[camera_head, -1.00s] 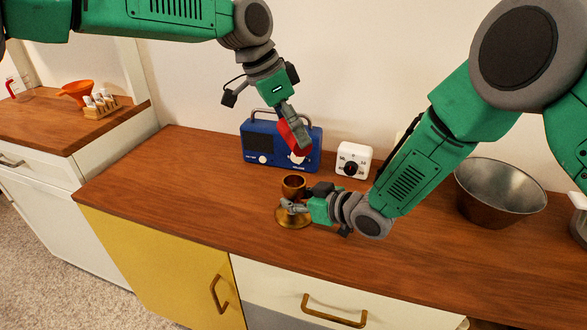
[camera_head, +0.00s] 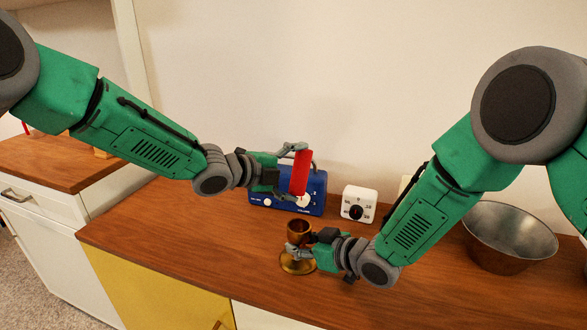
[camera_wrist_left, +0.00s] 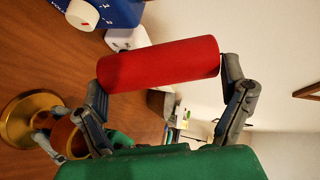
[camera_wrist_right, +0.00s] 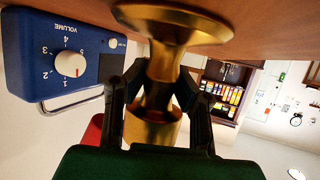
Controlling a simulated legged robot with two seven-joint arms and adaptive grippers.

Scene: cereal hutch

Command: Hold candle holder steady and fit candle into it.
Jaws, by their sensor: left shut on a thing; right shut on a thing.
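The red candle (camera_head: 301,172) is held nearly upright, leaning slightly, in my left gripper (camera_head: 290,172). In the left wrist view the candle (camera_wrist_left: 160,65) lies between the two fingers, which sit near its two ends. The brass candle holder (camera_head: 298,268) stands upright on the counter, below the candle and apart from it. My right gripper (camera_head: 301,247) is shut on the holder's stem, just under the cup. In the right wrist view the fingers are on both sides of the holder (camera_wrist_right: 158,78). The inside of the cup is mostly hidden.
A blue radio (camera_head: 318,190) stands close behind the candle. A white timer (camera_head: 358,204) is to its right. A metal bowl (camera_head: 510,238) stands at the right of the wooden counter (camera_head: 165,245). The counter left of the holder is clear.

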